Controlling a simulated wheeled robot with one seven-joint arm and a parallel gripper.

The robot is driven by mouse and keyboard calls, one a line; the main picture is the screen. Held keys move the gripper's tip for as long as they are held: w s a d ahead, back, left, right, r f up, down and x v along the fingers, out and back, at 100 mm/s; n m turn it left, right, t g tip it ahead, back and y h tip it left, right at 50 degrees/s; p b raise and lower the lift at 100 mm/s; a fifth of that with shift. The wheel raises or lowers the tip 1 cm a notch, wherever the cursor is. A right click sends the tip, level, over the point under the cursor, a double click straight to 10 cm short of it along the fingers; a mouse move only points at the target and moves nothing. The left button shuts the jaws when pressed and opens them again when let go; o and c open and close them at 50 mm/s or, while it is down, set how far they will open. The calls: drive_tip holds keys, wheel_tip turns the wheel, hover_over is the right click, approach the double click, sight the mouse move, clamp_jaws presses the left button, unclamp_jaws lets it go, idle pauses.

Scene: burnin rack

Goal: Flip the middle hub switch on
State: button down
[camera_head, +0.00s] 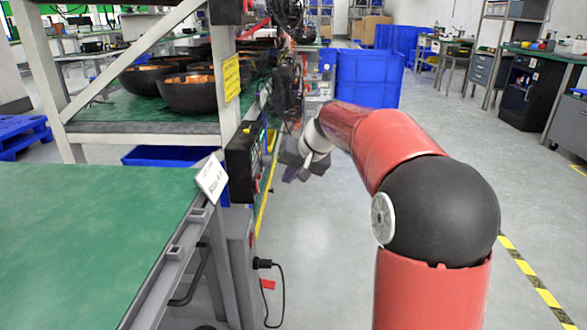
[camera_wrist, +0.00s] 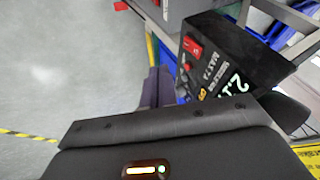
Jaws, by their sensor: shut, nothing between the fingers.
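A black box with red parts and lit digits (camera_head: 245,165) is mounted on the rack post in the head view. In the wrist view the same kind of black box (camera_wrist: 232,62) fills the upper right, with a red switch-like part (camera_wrist: 193,47) and smaller red parts near its left edge. I cannot tell which part is the middle hub switch or whether it is on. My gripper (camera_head: 290,172) is to the right of the box in the head view. In the wrist view its purple fingers (camera_wrist: 157,88) are shut and empty, left of the box and seemingly apart from it.
A grey box with a plugged cable (camera_head: 240,262) stands below by the green table (camera_head: 90,240). A white sign (camera_head: 211,179) sits at the table's corner. The rack (camera_head: 145,128) holds dark bowls. Blue bins (camera_head: 368,78) stand behind.

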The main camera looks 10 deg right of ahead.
sight(257, 186)
drive_tip(key=w+a+f, duration=0.3)
drive_tip(key=a+f, duration=0.1)
drive_tip(key=a, duration=0.1)
drive_tip(key=shift+w+a, duration=0.15)
drive_tip(key=shift+w, duration=0.05)
drive_tip(key=shift+f, duration=0.1)
drive_tip(key=shift+a+f, duration=0.15)
drive_tip(key=shift+a, duration=0.1)
drive_tip(key=shift+p, duration=0.3)
drive_tip(key=shift+r+p, duration=0.55)
drive_tip(key=shift+r, duration=0.35)
